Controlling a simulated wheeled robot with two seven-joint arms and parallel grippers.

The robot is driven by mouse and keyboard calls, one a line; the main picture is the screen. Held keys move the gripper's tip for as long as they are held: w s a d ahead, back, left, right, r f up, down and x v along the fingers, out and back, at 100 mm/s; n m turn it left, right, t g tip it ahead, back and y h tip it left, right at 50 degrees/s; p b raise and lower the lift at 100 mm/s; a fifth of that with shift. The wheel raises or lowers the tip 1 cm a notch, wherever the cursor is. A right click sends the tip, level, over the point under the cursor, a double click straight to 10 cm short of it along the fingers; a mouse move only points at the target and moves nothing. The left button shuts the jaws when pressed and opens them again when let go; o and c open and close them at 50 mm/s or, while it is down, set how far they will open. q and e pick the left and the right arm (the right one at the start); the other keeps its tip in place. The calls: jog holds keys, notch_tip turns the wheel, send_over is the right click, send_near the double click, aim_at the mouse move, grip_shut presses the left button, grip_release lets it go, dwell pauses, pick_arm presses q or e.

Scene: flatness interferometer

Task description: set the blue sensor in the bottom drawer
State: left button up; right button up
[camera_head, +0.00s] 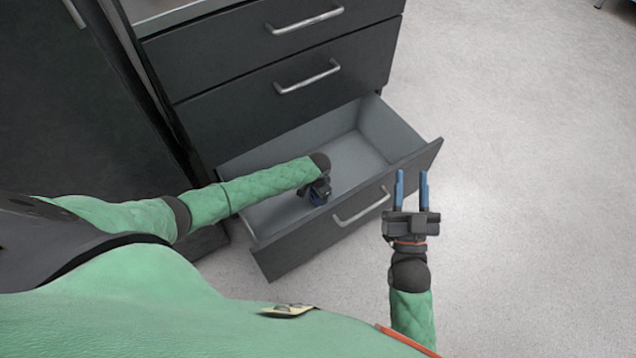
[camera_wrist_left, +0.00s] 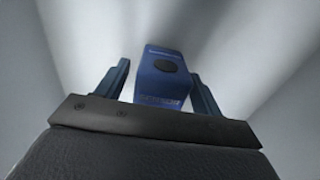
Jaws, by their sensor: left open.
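The bottom drawer (camera_head: 384,122) is pulled out, with a grey inside and a dark front. My left gripper (camera_head: 318,196) is down inside it, near the drawer front. In the left wrist view the blue sensor (camera_wrist_left: 166,72), a blue block with a dark round spot, is between the open fingers of my left gripper. A gap shows on both sides of it, and pale grey surfaces lie around it. In the head view the hand and wrist hide the sensor.
Two shut drawers (camera_head: 290,85) with metal handles are above the open one. A tall dark cabinet (camera_head: 75,110) stands to the left. The pale floor (camera_head: 520,180) on the right is clear.

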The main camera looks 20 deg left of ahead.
pick_arm(q)
jog(key=shift+r+p, duration=0.75)
jog(key=shift+r, duration=0.05)
pick_arm(e)
notch_tip(320, 180, down, 17)
jog(key=g+h, duration=0.1)
jog(key=g, duration=0.5)
pick_arm(q)
jog(key=shift+r+p, duration=0.6)
jog(key=shift+p, duration=0.05)
notch_tip(320, 180, up, 3)
jog(key=p, duration=0.3)
pick_arm(e)
jog(key=s+f+g+h, duration=0.1)
jog(key=s+f+g, duration=0.5)
jog(key=f, duration=0.5)
jog(key=s+f+g+h, duration=0.1)
jog(key=s+f+g, duration=0.2)
jog(key=s+f, duration=0.6)
pick_arm(q)
notch_tip(320, 180, up, 6)
jog(key=p, duration=0.5)
jog(key=shift+f, duration=0.2)
jog(key=shift+r+p, duration=0.2)
jog(key=shift+p, duration=0.25)
pick_arm(e)
notch_tip(320, 180, up, 7)
jog(key=g, duration=0.1)
jog(key=shift+w+d, duration=0.15)
jog(key=shift+w, duration=0.25)
